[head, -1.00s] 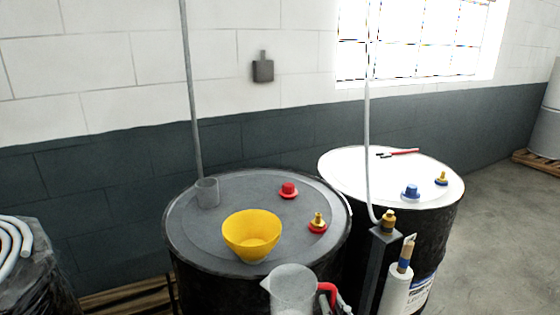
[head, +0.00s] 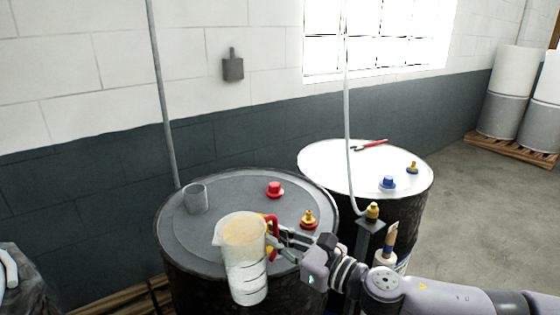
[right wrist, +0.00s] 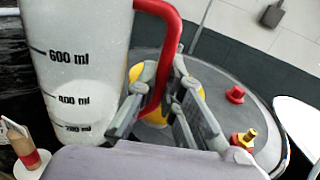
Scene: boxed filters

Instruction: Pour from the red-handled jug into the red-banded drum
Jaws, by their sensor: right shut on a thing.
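The clear measuring jug (head: 246,268) with a red handle (head: 272,226) is held nearly upright in front of the grey-topped drum (head: 235,186). My right gripper (head: 280,240) is shut on the handle, also seen in the right wrist view (right wrist: 158,108). The jug's graduated wall (right wrist: 78,60) fills the left of that view; I cannot tell its liquid level. The drum top carries a red cap (head: 274,189) and a brass fitting on a red base (head: 308,219). I see no band on its side. A yellow funnel (right wrist: 136,72) on it is mostly hidden behind the jug and gripper. My left gripper is out of view.
A grey pipe (head: 163,100) rises behind a small grey cup (head: 196,198) on the drum. A white-topped drum (head: 335,170) with blue cap (head: 388,183) and red tool (head: 370,145) stands right. A hose and post (head: 368,240) stand between, near my arm.

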